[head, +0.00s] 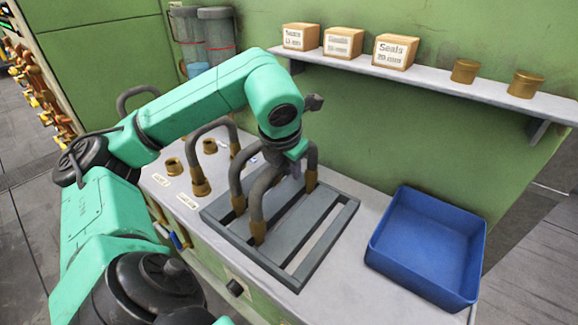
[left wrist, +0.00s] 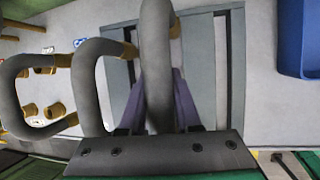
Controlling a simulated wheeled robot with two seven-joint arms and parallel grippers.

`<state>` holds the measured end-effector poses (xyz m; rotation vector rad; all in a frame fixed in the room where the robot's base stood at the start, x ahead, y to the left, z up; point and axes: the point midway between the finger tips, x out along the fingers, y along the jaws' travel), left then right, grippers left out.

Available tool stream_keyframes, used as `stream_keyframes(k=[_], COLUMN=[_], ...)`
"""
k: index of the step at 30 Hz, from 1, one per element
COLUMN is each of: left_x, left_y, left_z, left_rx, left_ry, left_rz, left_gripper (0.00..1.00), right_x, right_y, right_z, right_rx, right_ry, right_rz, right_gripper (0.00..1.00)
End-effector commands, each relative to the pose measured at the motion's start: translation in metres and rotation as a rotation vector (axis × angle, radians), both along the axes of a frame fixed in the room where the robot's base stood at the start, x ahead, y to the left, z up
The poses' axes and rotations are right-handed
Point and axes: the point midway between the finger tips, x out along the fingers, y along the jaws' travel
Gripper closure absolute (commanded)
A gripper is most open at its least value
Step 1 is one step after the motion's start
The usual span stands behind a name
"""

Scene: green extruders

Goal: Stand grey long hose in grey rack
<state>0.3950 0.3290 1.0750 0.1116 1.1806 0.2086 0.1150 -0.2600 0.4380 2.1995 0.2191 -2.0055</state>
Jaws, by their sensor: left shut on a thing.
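My left gripper (head: 292,167) is shut on a grey hose (head: 256,200) over the rack. This hose is bent into an arch and has brass end fittings. One brass end points down at the rack's near-left slats; I cannot tell whether it is seated or just above. In the left wrist view the held hose (left wrist: 157,65) runs between the two fingers (left wrist: 158,100). The grey slatted rack (head: 325,240) lies on the bench. Another arched grey hose (head: 236,178) stands close on the left, at the rack's left side. My right gripper is not in view.
More arched hoses (head: 193,140) and brass sockets (head: 174,166) are left of the rack. A blue bin (head: 425,245) sits to the right. A shelf (head: 440,84) with seal boxes (head: 343,42) and brass pieces (head: 465,70) hangs behind. The rack's right slats look clear.

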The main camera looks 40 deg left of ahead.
Motion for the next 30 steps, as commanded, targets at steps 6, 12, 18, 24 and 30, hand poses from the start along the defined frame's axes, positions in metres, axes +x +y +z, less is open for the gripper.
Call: stream_keyframes(k=[6, 12, 18, 24, 30], left_x=[0.000, 0.000, 0.000, -0.007, -0.028], left_y=[0.000, 0.000, 0.000, -0.005, -0.019], left_z=[-0.005, -0.004, -0.005, 0.019, 0.078], left_rx=[0.000, 0.000, 0.000, -0.001, -0.001], left_ry=[-0.001, -0.001, 0.001, -0.004, -0.007], left_rz=[0.000, 0.000, 0.000, -0.002, -0.005], left_gripper=[1.00, 0.33, 0.33, 0.33, 0.33], right_x=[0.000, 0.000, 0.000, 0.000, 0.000], right_y=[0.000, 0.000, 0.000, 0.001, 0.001], right_z=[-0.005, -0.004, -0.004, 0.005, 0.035], right_rx=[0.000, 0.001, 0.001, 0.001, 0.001], right_ry=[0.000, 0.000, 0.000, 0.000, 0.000], right_rz=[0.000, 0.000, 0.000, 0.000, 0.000], right_gripper=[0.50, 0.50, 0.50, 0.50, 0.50])
